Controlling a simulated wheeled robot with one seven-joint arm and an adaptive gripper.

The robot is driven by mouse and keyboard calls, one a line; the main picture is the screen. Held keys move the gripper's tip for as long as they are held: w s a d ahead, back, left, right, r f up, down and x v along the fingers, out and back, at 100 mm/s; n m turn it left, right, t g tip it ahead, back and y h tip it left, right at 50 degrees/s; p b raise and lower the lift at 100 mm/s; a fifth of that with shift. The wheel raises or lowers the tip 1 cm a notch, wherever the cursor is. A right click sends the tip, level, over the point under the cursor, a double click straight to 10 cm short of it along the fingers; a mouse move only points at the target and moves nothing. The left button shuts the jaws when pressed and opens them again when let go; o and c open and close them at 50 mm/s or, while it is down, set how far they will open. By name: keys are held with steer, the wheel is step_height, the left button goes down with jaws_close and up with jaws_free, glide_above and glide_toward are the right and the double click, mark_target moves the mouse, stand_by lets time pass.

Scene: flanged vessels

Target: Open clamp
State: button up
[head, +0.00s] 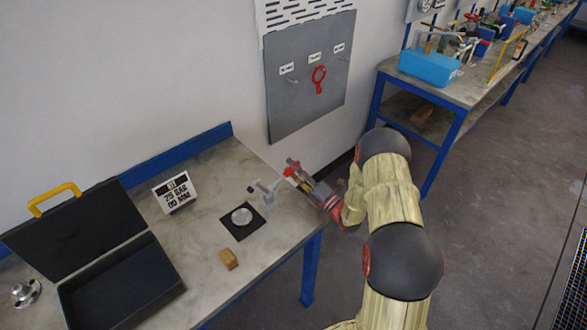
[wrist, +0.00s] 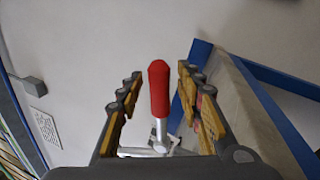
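The clamp is a small silvery metal toggle clamp with a red handle. In the head view its metal body (head: 264,190) stands near the table's right end. In the wrist view the red handle (wrist: 159,90) points up between my fingers, with a metal stem below it. My gripper (wrist: 160,76) is open, its two yellowish fingers on either side of the handle with a visible gap on each side. In the head view my gripper (head: 300,175) is beside the clamp, to its right. The clamp's lower part is mostly hidden in the wrist view.
On the table (head: 205,230) are a black square with a round disc (head: 242,217), a wooden block (head: 229,259), a white label sign (head: 175,192) and an open black case (head: 120,285).

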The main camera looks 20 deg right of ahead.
steer(key=v, duration=1.2)
steer(key=shift+f, duration=0.1)
steer(key=shift+c, duration=0.2)
